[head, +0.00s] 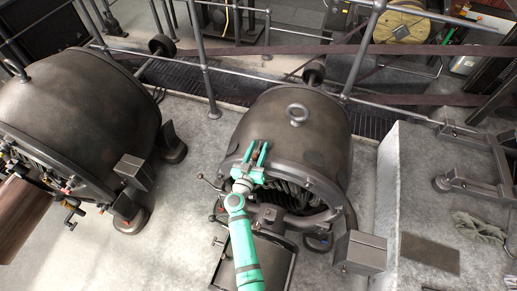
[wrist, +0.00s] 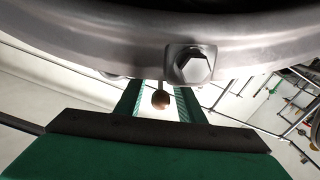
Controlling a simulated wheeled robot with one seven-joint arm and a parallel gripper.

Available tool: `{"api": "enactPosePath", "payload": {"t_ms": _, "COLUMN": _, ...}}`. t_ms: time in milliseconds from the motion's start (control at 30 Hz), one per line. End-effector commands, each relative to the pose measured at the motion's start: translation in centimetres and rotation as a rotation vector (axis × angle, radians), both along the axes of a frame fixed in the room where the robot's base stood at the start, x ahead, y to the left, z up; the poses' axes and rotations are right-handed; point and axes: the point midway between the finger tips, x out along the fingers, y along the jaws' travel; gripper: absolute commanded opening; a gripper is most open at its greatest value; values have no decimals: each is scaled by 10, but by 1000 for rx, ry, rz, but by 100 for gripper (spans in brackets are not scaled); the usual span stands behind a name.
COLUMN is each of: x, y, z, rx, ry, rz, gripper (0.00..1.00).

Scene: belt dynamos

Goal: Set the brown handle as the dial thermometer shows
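My gripper (head: 256,153) is at the upper front rim of the middle dynamo (head: 300,130). Its two green fingers are apart. In the wrist view the fingers (wrist: 160,103) also stand apart. A small round brown knob (wrist: 160,100) on a thin stem shows between them, with gaps on both sides. It may be the brown handle; its depth relative to the fingertips is hard to tell. I cannot make out a dial thermometer in either view.
A metal rim with a hex bolt (wrist: 194,66) passes close above the fingers in the wrist view. A second dynamo (head: 75,115) stands at left. A grey block (head: 430,185) stands at right. Railings (head: 205,70) run behind. Floor between the dynamos is clear.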

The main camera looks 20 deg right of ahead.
Motion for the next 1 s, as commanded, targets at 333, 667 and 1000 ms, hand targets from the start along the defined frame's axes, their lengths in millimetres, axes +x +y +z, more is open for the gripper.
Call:
{"api": "enactPosePath", "payload": {"t_ms": 333, "x": 0, "y": 0, "z": 0, "rx": 0, "ry": 0, "rz": 0, "gripper": 2}}
{"api": "enactPosePath", "payload": {"t_ms": 667, "x": -11, "y": 7, "z": 0, "rx": -1, "ry": 0, "rz": 2, "gripper": 0}}
{"api": "enactPosePath", "payload": {"t_ms": 1000, "x": -15, "y": 8, "z": 0, "rx": 0, "ry": 1, "rz": -1, "gripper": 26}}
